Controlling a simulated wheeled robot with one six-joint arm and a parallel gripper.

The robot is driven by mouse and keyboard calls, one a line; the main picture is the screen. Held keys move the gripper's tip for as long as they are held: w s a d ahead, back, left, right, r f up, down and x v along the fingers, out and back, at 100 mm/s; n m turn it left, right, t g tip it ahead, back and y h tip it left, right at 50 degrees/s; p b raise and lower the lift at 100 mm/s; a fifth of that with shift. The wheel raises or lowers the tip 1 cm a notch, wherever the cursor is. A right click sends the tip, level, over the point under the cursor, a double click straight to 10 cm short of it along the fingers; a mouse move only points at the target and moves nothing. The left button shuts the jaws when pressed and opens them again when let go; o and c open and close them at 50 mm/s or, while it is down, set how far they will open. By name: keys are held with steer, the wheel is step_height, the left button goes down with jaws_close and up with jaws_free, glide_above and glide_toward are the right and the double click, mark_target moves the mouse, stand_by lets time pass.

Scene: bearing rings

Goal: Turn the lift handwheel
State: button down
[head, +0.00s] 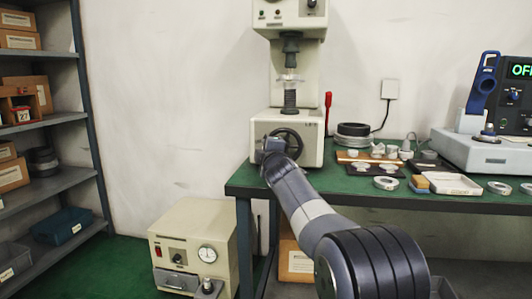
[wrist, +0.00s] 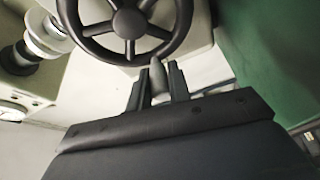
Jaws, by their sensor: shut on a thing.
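The lift handwheel (head: 291,141) is a black spoked wheel on the front of the cream press base (head: 309,152), which stands at the left end of the green bench. My arm reaches up to it, and my gripper (head: 272,146) is at the wheel's left side in the head view. In the wrist view the handwheel (wrist: 130,25) fills the top, with its hub and spokes showing. My gripper (wrist: 159,82) is shut on the grey handle knob (wrist: 157,70) at the wheel's rim. My arm hides part of the bench front in the head view.
The bench (head: 350,188) carries rings and small parts to the right of the press. A red-handled tool (head: 328,108) stands just behind the press. A cream machine (head: 195,250) sits on the floor below left. A shelf rack (head: 85,110) is at far left.

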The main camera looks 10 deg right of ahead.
steer(key=shift+r, duration=0.15)
steer(key=c, duration=1.3)
jaws_free()
steer(key=s, duration=0.2)
steer(key=s+b, duration=0.1)
steer(key=s, duration=0.1)
steer(key=s+b, duration=0.1)
steer(key=shift+s+d+f, duration=0.2)
steer(key=shift+s+f, duration=0.05)
steer(key=shift+s, duration=0.15)
steer(key=shift+s+d, duration=0.2)
steer(key=shift+s, duration=2.25)
steer(key=shift+w, duration=0.15)
steer(key=shift+w+a, duration=0.2)
steer(key=shift+w, duration=2.25)
steer(key=w, duration=0.2)
steer(key=w+p, duration=0.1)
steer(key=w, duration=0.1)
steer(key=shift+a+r, duration=0.15)
steer(key=shift+r, duration=0.05)
steer(key=shift+w+p, duration=0.5)
steer(key=shift+w, duration=0.3)
